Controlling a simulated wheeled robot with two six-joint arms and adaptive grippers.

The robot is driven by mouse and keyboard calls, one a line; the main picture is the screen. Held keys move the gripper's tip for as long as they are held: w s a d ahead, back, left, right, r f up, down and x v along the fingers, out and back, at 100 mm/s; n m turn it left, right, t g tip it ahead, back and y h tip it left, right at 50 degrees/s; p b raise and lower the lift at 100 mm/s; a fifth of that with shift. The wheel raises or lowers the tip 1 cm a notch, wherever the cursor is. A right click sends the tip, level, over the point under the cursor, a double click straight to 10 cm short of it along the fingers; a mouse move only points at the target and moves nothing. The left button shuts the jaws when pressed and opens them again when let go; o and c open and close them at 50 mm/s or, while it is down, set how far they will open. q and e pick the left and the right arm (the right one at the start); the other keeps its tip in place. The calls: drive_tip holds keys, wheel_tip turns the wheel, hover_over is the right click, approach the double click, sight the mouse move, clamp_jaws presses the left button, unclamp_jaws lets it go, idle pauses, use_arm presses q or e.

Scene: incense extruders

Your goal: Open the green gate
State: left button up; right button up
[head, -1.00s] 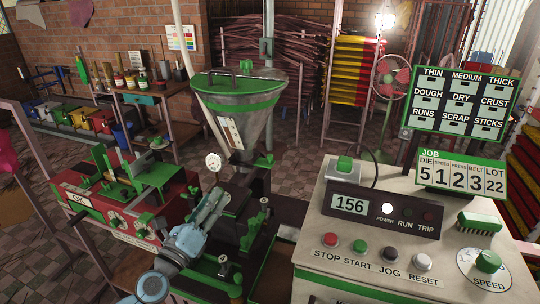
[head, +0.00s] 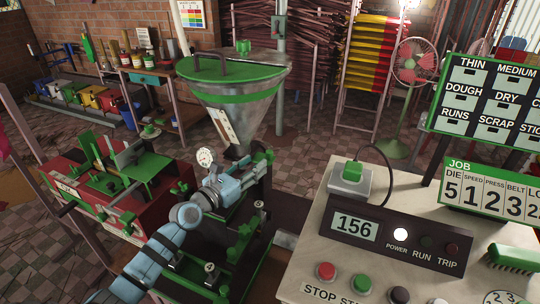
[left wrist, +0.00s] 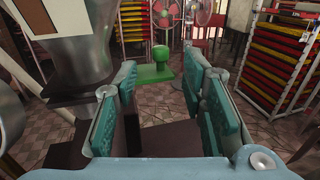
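A green gate handle with a round knob (left wrist: 158,62) shows in the left wrist view, ahead of my left gripper and between its fingertips in the picture. In the head view a green part (head: 262,158), seemingly the same handle, sticks out right of the base of the grey hopper (head: 235,110). My left gripper (left wrist: 160,95) is open, with its teal pads wide apart and nothing between them. In the head view it reaches under the hopper (head: 238,170), partly hidden by my arm. I cannot tell whether it touches the handle. My right gripper is not in view.
A red and green machine (head: 110,180) stands left of my arm. A control desk (head: 400,190) with buttons and a 156 display stands at the right. A round gauge (head: 206,158) is close to my left gripper. Racks (head: 365,80) and a fan (head: 415,62) are behind.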

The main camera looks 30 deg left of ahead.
sight(267, 156)
use_arm(q)
drive_tip(key=w, duration=0.2)
drive_tip(key=w+d+b, duration=0.1)
drive_tip(key=w, duration=0.1)
drive_tip(key=w+b, duration=0.1)
drive_tip(key=w, duration=0.2)
drive_tip(key=shift+d+f, duration=0.2)
drive_tip(key=shift+f, duration=0.1)
drive_tip(key=shift+w+d+r, duration=0.15)
drive_tip(key=shift+w, duration=0.35)
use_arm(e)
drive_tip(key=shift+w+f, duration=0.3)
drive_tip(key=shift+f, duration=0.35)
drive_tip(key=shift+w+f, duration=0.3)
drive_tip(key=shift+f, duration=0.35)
use_arm(q)
drive_tip(key=shift+c, duration=0.3)
clamp_jaws()
